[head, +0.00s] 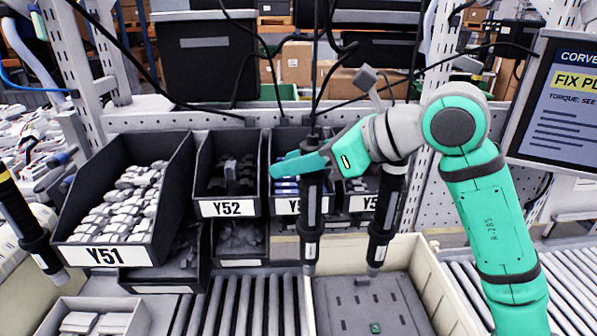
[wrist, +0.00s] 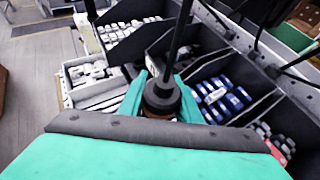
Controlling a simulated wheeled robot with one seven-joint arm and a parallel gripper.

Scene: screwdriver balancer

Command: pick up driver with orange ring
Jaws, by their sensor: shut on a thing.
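My gripper (head: 302,162) is shut on a black hanging driver (head: 312,205) in the middle of the head view. The driver hangs upright on its cable, with a pale label low on its body. In the wrist view the same driver (wrist: 162,92) stands between the two green fingers (wrist: 163,108). A dull brownish band shows near its top there, but I cannot clearly make out an orange ring. A second black driver (head: 384,218) hangs just right of it, partly behind my arm. A third driver (head: 22,222) with a yellow ring hangs tilted at the left edge.
Bins of parts stand behind: Y51 (head: 106,255), Y52 (head: 229,208) and others. A roller conveyor (head: 240,305) runs below, with a grey-floored tray (head: 370,312) on it. Black cables hang around the drivers. A screen (head: 560,110) stands at the right.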

